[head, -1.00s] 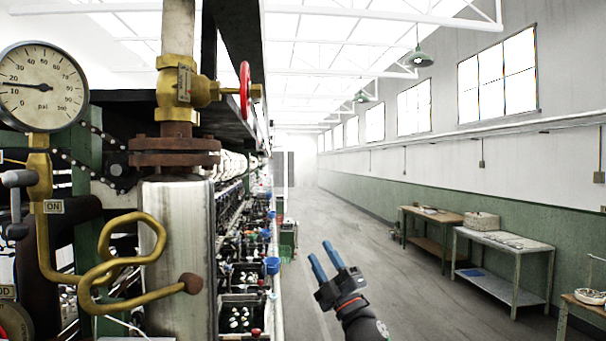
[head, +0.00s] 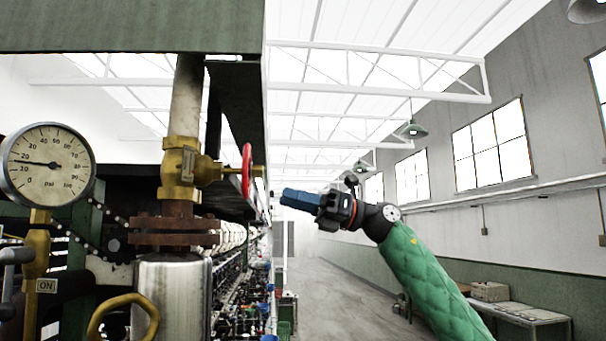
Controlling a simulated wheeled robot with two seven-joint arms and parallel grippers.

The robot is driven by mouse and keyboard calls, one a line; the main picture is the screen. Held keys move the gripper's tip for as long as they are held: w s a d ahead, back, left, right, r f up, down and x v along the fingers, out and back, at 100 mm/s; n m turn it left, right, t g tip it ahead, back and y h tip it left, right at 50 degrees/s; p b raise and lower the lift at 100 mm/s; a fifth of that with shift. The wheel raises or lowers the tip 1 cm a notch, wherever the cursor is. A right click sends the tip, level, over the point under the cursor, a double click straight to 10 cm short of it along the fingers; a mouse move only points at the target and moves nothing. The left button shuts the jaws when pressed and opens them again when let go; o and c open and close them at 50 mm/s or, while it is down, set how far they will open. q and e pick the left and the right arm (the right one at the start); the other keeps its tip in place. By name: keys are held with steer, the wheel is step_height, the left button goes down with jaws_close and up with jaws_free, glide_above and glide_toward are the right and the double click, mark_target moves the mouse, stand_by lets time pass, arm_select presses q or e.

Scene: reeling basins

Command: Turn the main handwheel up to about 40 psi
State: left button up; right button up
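The red main handwheel (head: 247,172) is seen nearly edge-on, on the right of a brass valve (head: 180,170) set in an upright pipe. The round psi gauge (head: 60,180) is at the left; its needle points left, close to the 20 mark. My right gripper (head: 284,197) is to the right of the handwheel and a little lower in the picture, its blue fingers pointing left towards it. A gap shows between fingertips and wheel. The fingers overlap from this side, so their opening is hidden. My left gripper is out of view.
A rusty flange (head: 175,232) and a metal cylinder (head: 172,290) are below the valve. A dark beam runs overhead behind the wheel. Reeling machinery (head: 240,290) lines the left of the aisle. The aisle floor (head: 345,280) is open; a table (head: 520,312) stands at the right wall.

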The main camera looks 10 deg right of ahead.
mark_target(253, 171)
step_height(253, 171, up, 5)
steer(key=s+d+n+h, duration=0.1)
steer(key=s+n+h, duration=0.1)
steer(key=h, duration=0.1)
arm_select(q)
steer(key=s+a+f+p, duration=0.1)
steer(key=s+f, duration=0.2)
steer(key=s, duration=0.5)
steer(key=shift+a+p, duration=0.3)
steer(key=shift+p, duration=0.1)
arm_select(e)
steer(key=a, duration=0.6)
steer(key=shift+a+t, duration=0.35)
steer(key=shift+t, duration=0.05)
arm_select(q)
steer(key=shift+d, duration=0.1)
arm_select(e)
steer(key=shift+w, duration=0.1)
